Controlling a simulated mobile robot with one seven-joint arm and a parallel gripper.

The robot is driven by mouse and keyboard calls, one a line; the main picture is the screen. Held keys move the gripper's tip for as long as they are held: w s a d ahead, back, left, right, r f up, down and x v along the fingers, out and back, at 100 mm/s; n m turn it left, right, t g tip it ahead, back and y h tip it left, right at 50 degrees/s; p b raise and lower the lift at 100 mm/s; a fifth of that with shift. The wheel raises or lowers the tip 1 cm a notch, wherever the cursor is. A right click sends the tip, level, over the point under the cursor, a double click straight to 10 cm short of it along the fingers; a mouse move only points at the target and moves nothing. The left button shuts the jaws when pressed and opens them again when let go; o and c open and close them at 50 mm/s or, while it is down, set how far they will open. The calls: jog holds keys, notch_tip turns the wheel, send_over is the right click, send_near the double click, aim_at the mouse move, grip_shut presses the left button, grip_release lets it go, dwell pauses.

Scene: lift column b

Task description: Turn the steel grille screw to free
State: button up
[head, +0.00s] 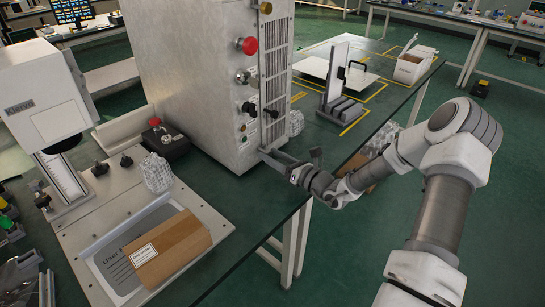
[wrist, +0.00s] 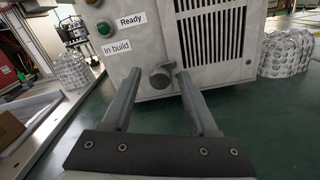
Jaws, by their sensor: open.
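The steel grille screw (wrist: 160,76) is a round grey knob low on the front of the white machine, just below and left of the slotted grille (wrist: 211,35). My gripper (wrist: 159,72) is open, with one fingertip to the left of the screw and one to the right. A gap shows on both sides of the screw. How far the tips reach along it, I cannot tell. In the head view my gripper (head: 265,153) is at the machine's lower front corner, under the tall grille (head: 275,75). I cannot make out the screw there.
The white machine (head: 190,70) stands on the bench, with a red button (head: 249,46) and other knobs on it. Clear bubbled bundles stand nearby, one right of the machine (wrist: 286,53). A cardboard box (head: 168,250) lies on a tray at front left. The bench edge runs below my arm.

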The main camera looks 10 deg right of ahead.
grip_shut()
